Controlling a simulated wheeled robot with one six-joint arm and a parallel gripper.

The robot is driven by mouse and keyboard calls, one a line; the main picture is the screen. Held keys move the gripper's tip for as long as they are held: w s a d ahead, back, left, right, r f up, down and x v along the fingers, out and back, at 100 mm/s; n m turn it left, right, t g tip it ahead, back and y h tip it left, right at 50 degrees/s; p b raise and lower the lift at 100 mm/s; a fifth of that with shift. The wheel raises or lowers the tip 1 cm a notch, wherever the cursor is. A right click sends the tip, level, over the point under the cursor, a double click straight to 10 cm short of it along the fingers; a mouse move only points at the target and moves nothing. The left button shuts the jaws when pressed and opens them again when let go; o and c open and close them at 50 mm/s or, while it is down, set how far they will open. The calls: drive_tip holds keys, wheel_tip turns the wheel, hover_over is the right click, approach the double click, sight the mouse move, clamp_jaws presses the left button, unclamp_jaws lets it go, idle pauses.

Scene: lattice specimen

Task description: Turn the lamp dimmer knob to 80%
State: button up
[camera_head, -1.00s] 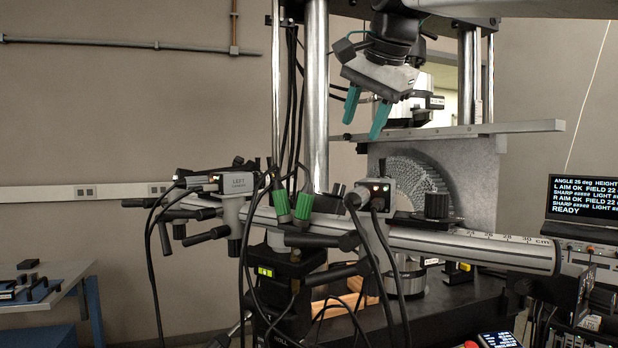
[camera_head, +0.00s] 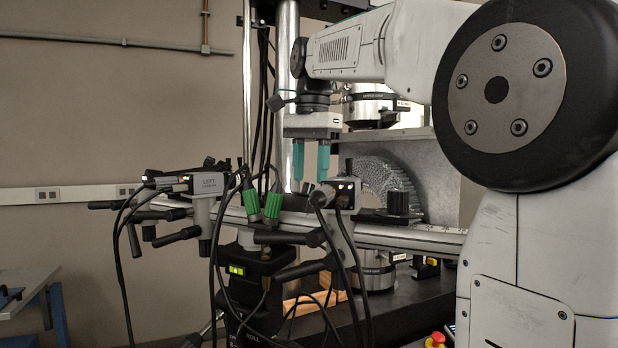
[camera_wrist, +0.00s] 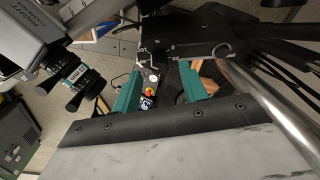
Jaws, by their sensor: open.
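My arm covers the right side of the head view.
The graduated rail (camera_head: 400,237) crosses in front. A grey slab with a ribbed arch (camera_head: 425,165) and a steel column (camera_head: 287,80) stand close behind. A side table (camera_head: 25,283) is at left.

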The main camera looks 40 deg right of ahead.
drive_tip(key=shift+f, duration=0.95)
clamp_jaws()
drive_tip(key=n+t, duration=0.1)
drive_tip(key=n, duration=0.3)
drive_tip(key=shift+s+d+y, duration=0.1)
drive_tip(key=shift+y, duration=0.2)
drive_tip(key=n, duration=0.2)
drive_tip(key=n+t+y, duration=0.1)
drive_tip(key=n, duration=0.2)
drive_tip(key=shift+t, duration=0.3)
drive_tip(key=shift+n, duration=0.3)
